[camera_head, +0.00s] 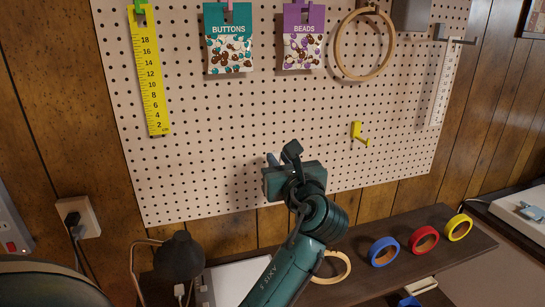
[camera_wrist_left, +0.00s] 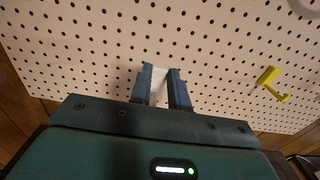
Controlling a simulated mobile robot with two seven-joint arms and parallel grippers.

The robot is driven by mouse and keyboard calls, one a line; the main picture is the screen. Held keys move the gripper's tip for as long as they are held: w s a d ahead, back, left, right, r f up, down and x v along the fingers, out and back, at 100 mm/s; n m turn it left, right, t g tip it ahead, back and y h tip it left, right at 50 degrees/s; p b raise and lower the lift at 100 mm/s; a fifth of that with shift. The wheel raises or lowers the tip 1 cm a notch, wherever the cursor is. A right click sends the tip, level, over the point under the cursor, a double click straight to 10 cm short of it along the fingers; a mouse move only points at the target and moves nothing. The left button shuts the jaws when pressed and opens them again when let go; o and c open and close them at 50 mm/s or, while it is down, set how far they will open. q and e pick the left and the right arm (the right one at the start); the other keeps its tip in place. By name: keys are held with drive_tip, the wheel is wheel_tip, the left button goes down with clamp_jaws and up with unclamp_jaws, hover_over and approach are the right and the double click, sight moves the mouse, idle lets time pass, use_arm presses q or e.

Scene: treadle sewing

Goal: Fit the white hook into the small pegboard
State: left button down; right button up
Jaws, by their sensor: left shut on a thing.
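The pegboard (camera_head: 200,165) is a large pale panel with rows of dark holes on the wall; it also fills the upper part of the left wrist view (camera_wrist_left: 75,60). My left gripper (camera_head: 281,157) is in front of its lower middle, fingers pointing toward it. In the left wrist view my left gripper (camera_wrist_left: 163,80) is shut on a small white piece, the white hook (camera_wrist_left: 159,86), mostly hidden between the fingers. I cannot tell whether the hook touches the board. The hook is hidden in the head view. My right gripper is not in view.
A yellow hook (camera_head: 356,130) sits in the board to the right. A yellow ruler (camera_head: 150,75), buttons packet (camera_head: 228,40), beads packet (camera_head: 302,48) and wooden hoop (camera_head: 338,52) hang above. A dark shelf (camera_head: 440,225) below carries blue (camera_head: 383,251), red (camera_head: 424,239) and yellow (camera_head: 458,228) tape rolls.

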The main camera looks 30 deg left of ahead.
sight(264, 132)
use_arm(q)
drive_tip(key=shift+s+d+r, duration=0.1)
drive_tip(key=shift+s+r, duration=0.05)
drive_tip(key=shift+r, duration=0.75)
drive_tip(key=shift+r+p, duration=0.2)
drive_tip(key=shift+p, duration=0.75)
drive_tip(key=shift+a+f, duration=0.2)
drive_tip(key=shift+x, duration=2.8)
drive_tip(key=shift+x, duration=1.25)
drive_tip(key=c, duration=1.2)
unclamp_jaws()
drive_tip(key=shift+c, duration=0.2)
